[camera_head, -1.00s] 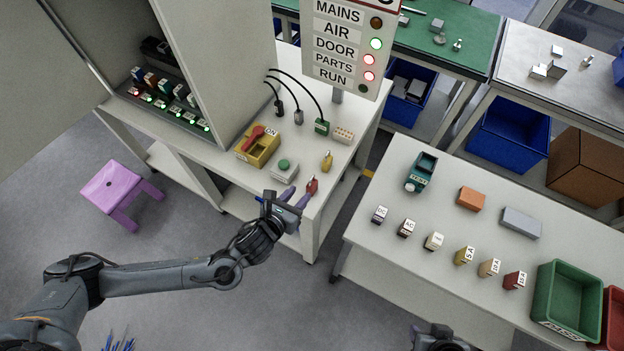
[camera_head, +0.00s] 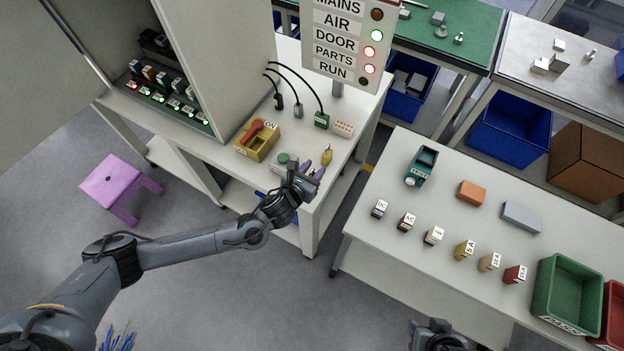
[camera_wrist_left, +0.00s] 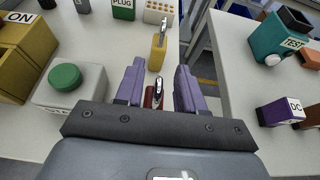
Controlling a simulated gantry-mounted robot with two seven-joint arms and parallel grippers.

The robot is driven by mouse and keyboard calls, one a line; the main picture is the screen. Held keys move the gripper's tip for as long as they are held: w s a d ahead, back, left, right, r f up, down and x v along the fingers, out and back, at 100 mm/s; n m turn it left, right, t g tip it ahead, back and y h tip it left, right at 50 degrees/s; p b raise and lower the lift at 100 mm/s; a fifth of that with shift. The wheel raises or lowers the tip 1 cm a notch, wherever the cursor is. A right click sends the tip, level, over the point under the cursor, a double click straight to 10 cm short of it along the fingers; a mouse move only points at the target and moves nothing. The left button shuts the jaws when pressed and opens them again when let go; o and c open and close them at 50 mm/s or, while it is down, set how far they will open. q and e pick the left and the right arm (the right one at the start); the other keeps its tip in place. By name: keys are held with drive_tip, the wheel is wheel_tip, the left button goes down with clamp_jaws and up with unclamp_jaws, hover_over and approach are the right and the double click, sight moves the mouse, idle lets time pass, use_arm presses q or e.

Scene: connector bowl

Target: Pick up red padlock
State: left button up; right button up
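The red padlock (camera_wrist_left: 150,97) shows in the left wrist view, with a metal shackle, between my left gripper's two purple fingers. There is a gap on both sides of it. My left gripper (camera_wrist_left: 160,70) is open, its fingers pointing forward. In the head view my left gripper (camera_head: 312,169) is low over the right front of the cabinet table and hides the red padlock. A yellow padlock (camera_wrist_left: 158,54) stands just beyond the red one and also shows in the head view (camera_head: 327,157). My right gripper (camera_head: 438,336) is partly in view at the bottom edge; its fingers are unclear.
A green-button box (camera_wrist_left: 65,82) stands close left of the left gripper. Behind it is a yellow box with a red handle (camera_head: 257,138). A gap separates this table from the right table (camera_head: 390,260), which holds several labelled blocks and a teal tester (camera_head: 422,166).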

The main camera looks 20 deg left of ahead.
use_arm(q)
drive_tip(key=shift+w+f, duration=0.25)
drive_tip(key=shift+w, duration=0.4)
clamp_jaws()
drive_tip(key=shift+r, duration=0.1)
